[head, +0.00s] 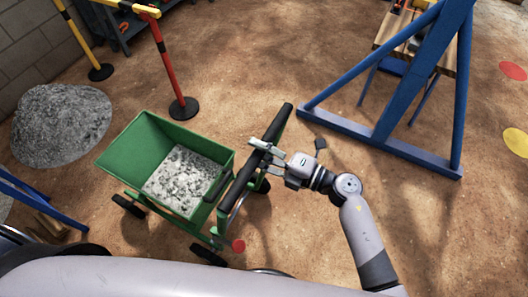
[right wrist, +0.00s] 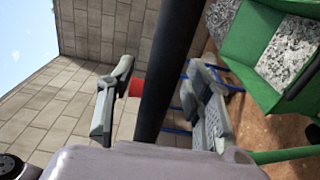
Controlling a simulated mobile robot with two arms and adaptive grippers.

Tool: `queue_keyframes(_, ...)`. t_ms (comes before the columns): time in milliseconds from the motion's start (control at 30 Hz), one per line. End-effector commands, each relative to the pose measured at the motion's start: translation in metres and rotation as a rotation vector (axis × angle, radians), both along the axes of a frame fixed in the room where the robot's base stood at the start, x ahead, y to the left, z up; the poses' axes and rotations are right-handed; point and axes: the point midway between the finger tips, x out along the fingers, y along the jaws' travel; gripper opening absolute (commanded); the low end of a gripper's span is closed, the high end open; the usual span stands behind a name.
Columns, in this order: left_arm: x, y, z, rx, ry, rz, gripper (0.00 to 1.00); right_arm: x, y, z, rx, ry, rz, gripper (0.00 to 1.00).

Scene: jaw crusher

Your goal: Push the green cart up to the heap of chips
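The green cart (head: 125,154) stands left of centre in the head view, with grey chips (head: 184,180) in its tray. Its black push bar (head: 244,172) is on the right side. The heap of grey chips (head: 62,124) lies on the ground at the far left, apart from the cart. My right gripper (head: 265,151) is at the push bar. In the right wrist view the dark bar (right wrist: 172,60) runs between the fingers, with a gap on the left finger's side. The cart tray (right wrist: 240,40) shows at upper right there. My left gripper is not in view.
A red post (head: 167,70) on a black base stands behind the cart, and a yellow-black post (head: 84,45) near the heap. A blue frame (head: 395,148) stands to the right. A blue bar (head: 40,200) is at the left edge. Bare ground lies between cart and heap.

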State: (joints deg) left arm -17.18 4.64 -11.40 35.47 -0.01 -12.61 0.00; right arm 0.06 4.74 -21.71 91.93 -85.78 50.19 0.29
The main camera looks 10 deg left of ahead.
Motion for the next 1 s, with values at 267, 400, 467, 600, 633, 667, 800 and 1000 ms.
queue_keyframes(267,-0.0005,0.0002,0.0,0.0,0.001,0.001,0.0,-0.0003,-0.0004,-0.0001,0.0,0.0,0.0,0.27)
queue_keyframes(400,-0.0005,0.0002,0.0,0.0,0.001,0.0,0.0,-0.0003,-0.0004,-0.0001,0.0,0.0,0.0,0.17)
queue_keyframes(467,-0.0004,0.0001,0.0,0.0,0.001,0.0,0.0,-0.0003,-0.0004,0.0,0.0,0.0,0.0,0.13)
queue_keyframes(600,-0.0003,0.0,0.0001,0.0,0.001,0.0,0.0,-0.0002,-0.0004,0.0001,0.0,0.0,0.0,0.04)
queue_keyframes(633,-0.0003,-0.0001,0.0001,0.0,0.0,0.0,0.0,-0.0002,-0.0004,0.0001,0.0,0.0,0.0,0.02)
queue_keyframes(667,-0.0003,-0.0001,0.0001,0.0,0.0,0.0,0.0,-0.0002,-0.0004,0.0001,0.0,0.0,0.0,0.0)
queue_keyframes(800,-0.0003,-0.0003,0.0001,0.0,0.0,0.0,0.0,-0.0002,-0.0004,0.0003,0.001,0.0,0.0,0.0)
queue_keyframes(1000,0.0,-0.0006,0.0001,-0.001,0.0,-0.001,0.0,-0.0002,-0.0005,0.0004,0.001,0.0,0.0,0.0)
